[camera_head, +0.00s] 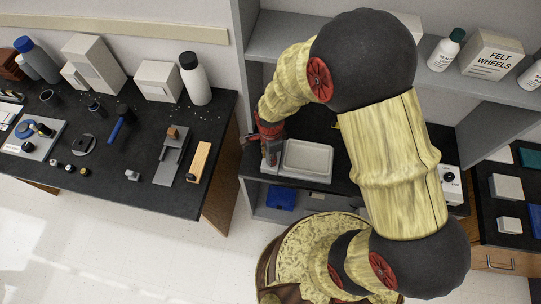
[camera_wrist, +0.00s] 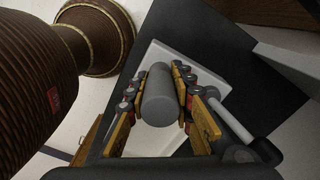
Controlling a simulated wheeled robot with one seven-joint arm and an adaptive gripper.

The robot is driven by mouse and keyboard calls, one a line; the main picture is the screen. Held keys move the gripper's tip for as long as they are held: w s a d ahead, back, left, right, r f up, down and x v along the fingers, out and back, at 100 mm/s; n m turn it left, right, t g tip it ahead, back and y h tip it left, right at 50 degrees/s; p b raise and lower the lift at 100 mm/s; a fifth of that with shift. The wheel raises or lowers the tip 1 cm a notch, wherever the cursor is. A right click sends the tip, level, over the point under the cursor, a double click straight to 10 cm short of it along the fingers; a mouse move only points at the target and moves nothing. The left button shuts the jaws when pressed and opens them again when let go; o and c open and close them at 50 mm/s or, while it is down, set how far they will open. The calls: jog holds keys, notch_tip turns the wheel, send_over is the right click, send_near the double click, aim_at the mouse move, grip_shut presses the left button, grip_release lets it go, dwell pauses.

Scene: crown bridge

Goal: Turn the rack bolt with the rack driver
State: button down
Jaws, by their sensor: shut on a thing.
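My gripper (camera_wrist: 160,82) is shut on a smooth grey cylinder (camera_wrist: 159,100), held between its two fingers in the wrist view. The cylinder looks like a tool handle and may be the rack driver; its far end is hidden. Beyond it is a pale grey block or plate (camera_wrist: 205,72) on a dark surface. I cannot tell whether the cylinder touches it. In the head view my gripper (camera_head: 270,150) points down over the dark bench, just left of a pale tray (camera_head: 308,172). I cannot make out the rack bolt in either view.
A grey shelf (camera_head: 278,38) rises behind the bench, with bottles and a felt wheels box (camera_head: 491,54). A blue bin (camera_head: 281,197) sits below. The left table (camera_head: 75,140) holds bottles, boxes, small tools and a blue-handled tool (camera_head: 120,122). A grey rod (camera_wrist: 231,121) shows beside my fingers.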

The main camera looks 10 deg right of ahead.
jog(key=shift+n, duration=0.4)
jog(key=shift+w+r+n, duration=0.1)
jog(key=shift+r+n, duration=0.05)
jog(key=shift+n, duration=0.45)
dwell(0.4)
jog(key=shift+p, duration=0.3)
jog(key=c, duration=1.5)
grip_release()
jog(key=shift+c, duration=0.2)
jog(key=shift+o, duration=0.3)
notch_tip(320, 180, up, 12)
